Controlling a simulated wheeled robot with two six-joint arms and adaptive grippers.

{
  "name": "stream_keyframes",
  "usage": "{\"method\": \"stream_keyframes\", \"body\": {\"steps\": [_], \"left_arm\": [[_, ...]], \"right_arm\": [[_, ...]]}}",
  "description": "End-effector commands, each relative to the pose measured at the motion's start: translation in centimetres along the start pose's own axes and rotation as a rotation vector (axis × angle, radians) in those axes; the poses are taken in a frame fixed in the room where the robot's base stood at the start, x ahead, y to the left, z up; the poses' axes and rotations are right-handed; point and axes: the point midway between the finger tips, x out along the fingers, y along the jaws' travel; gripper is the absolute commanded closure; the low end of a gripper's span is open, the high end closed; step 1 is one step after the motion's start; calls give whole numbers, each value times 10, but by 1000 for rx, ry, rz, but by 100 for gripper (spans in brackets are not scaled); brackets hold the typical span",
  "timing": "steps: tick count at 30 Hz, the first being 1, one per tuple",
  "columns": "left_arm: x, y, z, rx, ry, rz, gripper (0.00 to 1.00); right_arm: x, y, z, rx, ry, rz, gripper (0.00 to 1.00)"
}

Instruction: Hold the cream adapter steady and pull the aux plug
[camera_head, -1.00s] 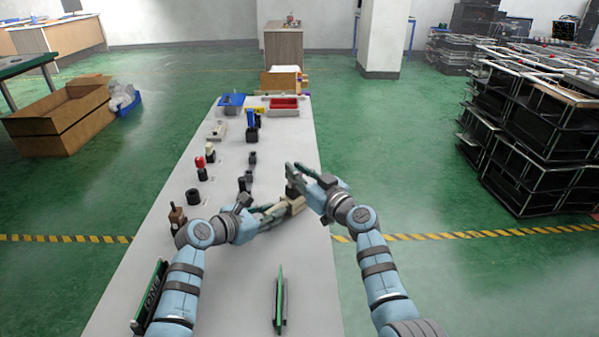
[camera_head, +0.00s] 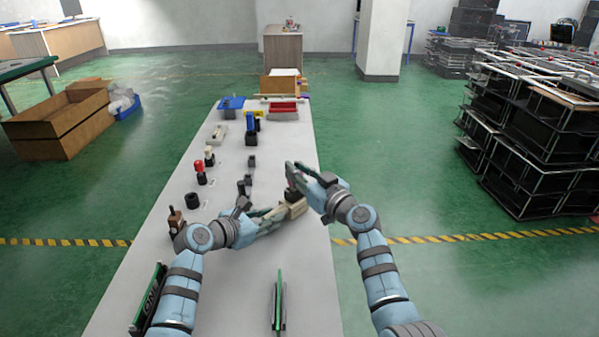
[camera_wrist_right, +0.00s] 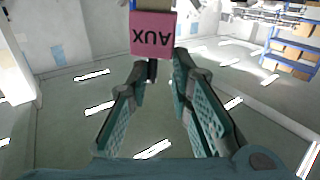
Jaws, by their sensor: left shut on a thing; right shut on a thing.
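The cream adapter (camera_head: 297,207) is a small tan block near the right edge of the table. My left gripper (camera_head: 285,211) reaches it from the left and is shut on it. My right gripper (camera_head: 293,174) is just above and beyond the adapter, shut on the dark aux plug. In the right wrist view, a pink block (camera_wrist_right: 152,33) with upside-down "AUX" lettering is just beyond the fingertips. A short dark piece (camera_wrist_right: 152,71) is under it between the fingers of the right gripper (camera_wrist_right: 160,72). The contact itself is largely hidden in the head view.
Dark fixtures, a red-topped lever (camera_head: 200,168) and a dark ring (camera_head: 192,198) stand on the grey table (camera_head: 215,275). A blue bin (camera_head: 231,103) and a red bin (camera_head: 283,109) are at its far end. A green board (camera_head: 279,300) stands upright near the front.

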Motion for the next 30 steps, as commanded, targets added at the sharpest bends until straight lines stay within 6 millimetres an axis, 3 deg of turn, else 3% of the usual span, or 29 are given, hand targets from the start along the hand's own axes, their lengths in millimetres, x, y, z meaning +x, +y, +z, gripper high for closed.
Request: {"method": "stream_keyframes", "body": {"steps": [30], "left_arm": [[0, -1, -1, 0, 3, -2, 100]], "right_arm": [[0, 0, -40, 0, 1, 0, 100]]}}
